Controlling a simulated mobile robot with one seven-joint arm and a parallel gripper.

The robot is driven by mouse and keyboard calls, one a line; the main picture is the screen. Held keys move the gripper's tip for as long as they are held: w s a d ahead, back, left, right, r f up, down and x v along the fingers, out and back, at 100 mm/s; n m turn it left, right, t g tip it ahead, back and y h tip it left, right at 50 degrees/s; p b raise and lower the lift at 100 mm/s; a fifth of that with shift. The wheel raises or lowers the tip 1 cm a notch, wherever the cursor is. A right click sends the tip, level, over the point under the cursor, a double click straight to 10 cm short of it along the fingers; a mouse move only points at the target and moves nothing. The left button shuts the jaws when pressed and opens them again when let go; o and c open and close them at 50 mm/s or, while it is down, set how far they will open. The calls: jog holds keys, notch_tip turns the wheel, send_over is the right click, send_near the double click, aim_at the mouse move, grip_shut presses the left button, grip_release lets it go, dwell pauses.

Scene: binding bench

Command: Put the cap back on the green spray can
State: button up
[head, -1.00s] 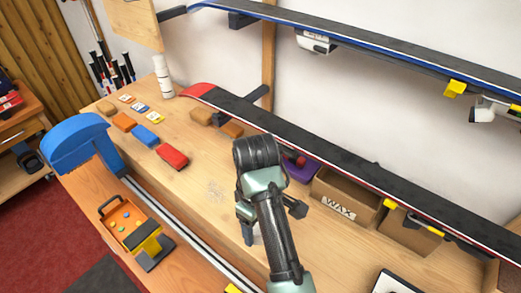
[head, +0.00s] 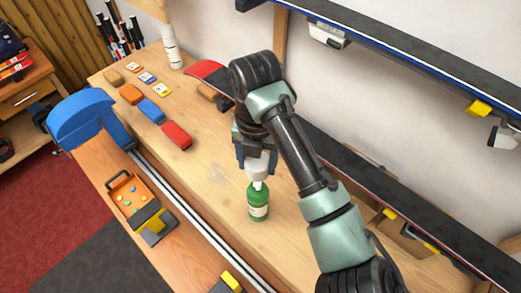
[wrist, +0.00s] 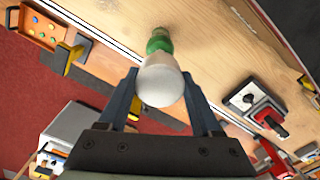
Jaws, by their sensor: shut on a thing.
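The green spray can (head: 258,208) stands upright on the wooden bench with its white nozzle showing at the top. My gripper (head: 257,165) is shut on the pale domed cap (head: 257,171), directly above the can in the head view. Whether the cap touches the nozzle cannot be told. In the wrist view the cap (wrist: 161,85) sits between the two fingers of my gripper (wrist: 160,80). Part of the green can (wrist: 158,42) shows beyond the cap, and the cap hides the rest.
Red (head: 177,136) and blue (head: 151,111) blocks lie with others at the back left. An orange tray (head: 127,196) and a blue clamp-like piece (head: 88,118) are at the left edge. A long black ski (head: 400,215) runs along the right. The bench around the can is clear.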

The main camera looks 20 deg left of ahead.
jog(key=shift+s+f+b, duration=0.1)
jog(key=shift+f+b, duration=0.4)
jog(key=shift+f, duration=0.05)
jog(key=shift+f+b, duration=1.3)
jog(key=shift+f, duration=0.5)
jog(key=shift+f+b, duration=1.4)
jog(key=shift+f, duration=0.6)
dwell(2.2)
jog(key=o, duration=0.8)
jog(key=shift+o, duration=0.2)
